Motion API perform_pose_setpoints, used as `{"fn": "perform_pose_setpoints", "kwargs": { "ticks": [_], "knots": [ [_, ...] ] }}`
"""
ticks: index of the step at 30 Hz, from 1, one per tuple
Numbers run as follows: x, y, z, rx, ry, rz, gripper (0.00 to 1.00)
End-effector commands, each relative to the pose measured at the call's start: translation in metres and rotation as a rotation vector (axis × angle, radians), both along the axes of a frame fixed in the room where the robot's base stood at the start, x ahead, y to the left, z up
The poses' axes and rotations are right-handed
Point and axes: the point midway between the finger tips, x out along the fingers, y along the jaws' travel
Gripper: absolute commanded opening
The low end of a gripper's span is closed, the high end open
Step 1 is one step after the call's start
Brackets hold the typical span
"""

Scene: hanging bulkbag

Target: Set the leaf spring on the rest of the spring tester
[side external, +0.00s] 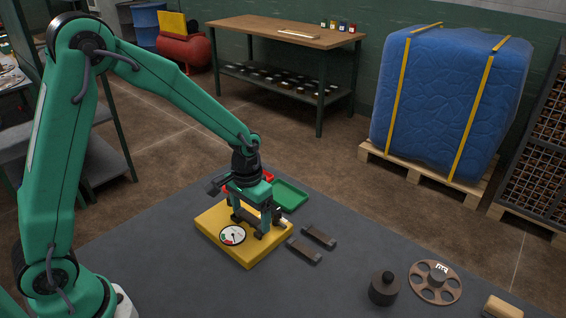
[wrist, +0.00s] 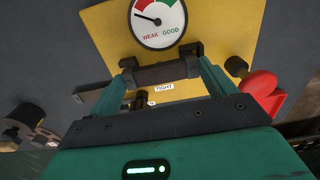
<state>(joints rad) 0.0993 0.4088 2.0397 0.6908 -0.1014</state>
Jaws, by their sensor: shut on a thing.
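The spring tester (side external: 212,222) is a yellow base with a round dial (side external: 232,235) marked WEAK and GOOD; its yellow plate also shows in the wrist view (wrist: 222,48). My gripper (side external: 252,216) is over the tester, pointing down, its fingers shut on a dark leaf spring (wrist: 160,74). The spring lies crosswise between the fingers, just below the dial in the wrist view. The rest is mostly hidden by my gripper and the spring; I cannot tell whether the spring touches it. Two other dark leaf springs (side external: 304,250) (side external: 319,236) lie on the mat right of the tester.
The mat's front middle is clear.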

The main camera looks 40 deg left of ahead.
Motion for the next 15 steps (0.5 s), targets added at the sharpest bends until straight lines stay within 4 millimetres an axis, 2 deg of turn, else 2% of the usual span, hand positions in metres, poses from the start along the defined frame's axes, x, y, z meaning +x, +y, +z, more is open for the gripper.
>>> {"fn": "perform_pose_setpoints", "kwargs": {
  "ticks": [1,5,6,8,15],
  "knots": [
    [-0.0019,-0.0001,-0.0066,0.001,0.005,-0.006,0.57],
    [-0.0022,-0.0001,-0.0068,0.001,0.006,-0.006,0.57],
    [-0.0023,-0.0001,-0.0068,0.001,0.006,-0.006,0.87],
    [-0.0024,0.0,-0.0069,0.001,0.006,-0.006,0.99],
    [-0.0027,0.0014,-0.0071,0.001,0.007,-0.003,1.0]
  ]
}}
